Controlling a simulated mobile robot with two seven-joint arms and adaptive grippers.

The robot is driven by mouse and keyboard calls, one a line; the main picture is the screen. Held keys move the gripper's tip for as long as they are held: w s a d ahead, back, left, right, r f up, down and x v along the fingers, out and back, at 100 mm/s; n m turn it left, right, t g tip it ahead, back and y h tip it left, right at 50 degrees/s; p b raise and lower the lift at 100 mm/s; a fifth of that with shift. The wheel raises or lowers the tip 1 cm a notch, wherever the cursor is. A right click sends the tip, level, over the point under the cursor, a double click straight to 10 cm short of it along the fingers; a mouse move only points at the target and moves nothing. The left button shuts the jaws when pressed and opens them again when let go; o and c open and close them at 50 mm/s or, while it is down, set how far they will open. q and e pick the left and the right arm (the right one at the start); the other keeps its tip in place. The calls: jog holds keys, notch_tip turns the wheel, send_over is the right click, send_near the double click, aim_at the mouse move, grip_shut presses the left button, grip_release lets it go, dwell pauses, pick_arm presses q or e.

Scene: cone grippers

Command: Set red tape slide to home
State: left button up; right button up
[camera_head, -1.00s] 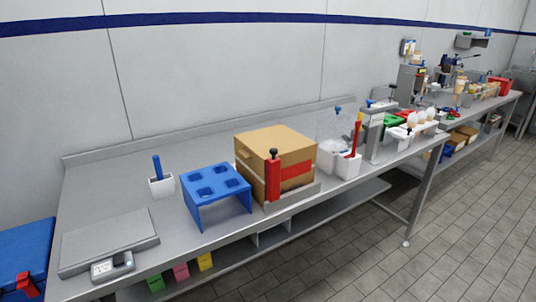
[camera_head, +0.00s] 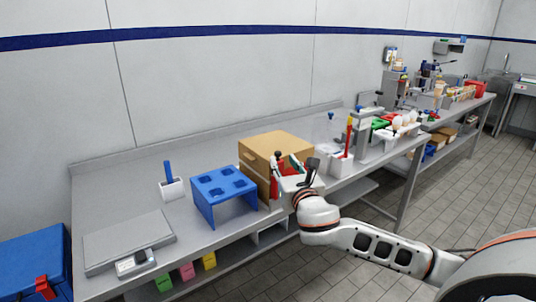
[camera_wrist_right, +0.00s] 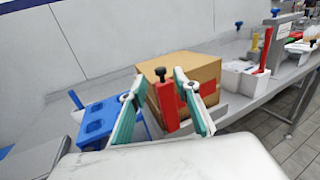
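The red tape slide (camera_head: 274,187) is an upright red block with a black knob on top, at the front of a brown cardboard box (camera_head: 280,146). In the right wrist view the red slide (camera_wrist_right: 167,106) stands upright, framed between my two teal-lined fingers. My right gripper (camera_head: 288,162) is open and at the slide's right in the head view, overlapping the box front. In the right wrist view the gripper (camera_wrist_right: 155,85) is spread with nothing held. I cannot tell whether a finger touches the slide. The gripper hides most of the box's red band. My left gripper is not in view.
A blue stand with holes (camera_head: 223,188) is left of the box. A white holder with a blue handle (camera_head: 171,187) and a scale (camera_head: 128,243) are farther left. A white bin with a red-handled tool (camera_head: 342,165) stands to the right. The bench behind the blue stand is clear.

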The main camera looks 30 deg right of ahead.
aim_at(279, 154)
jog(key=x, duration=0.7)
jog(key=shift+f, duration=0.15)
jog(key=shift+d, duration=0.1)
grip_shut()
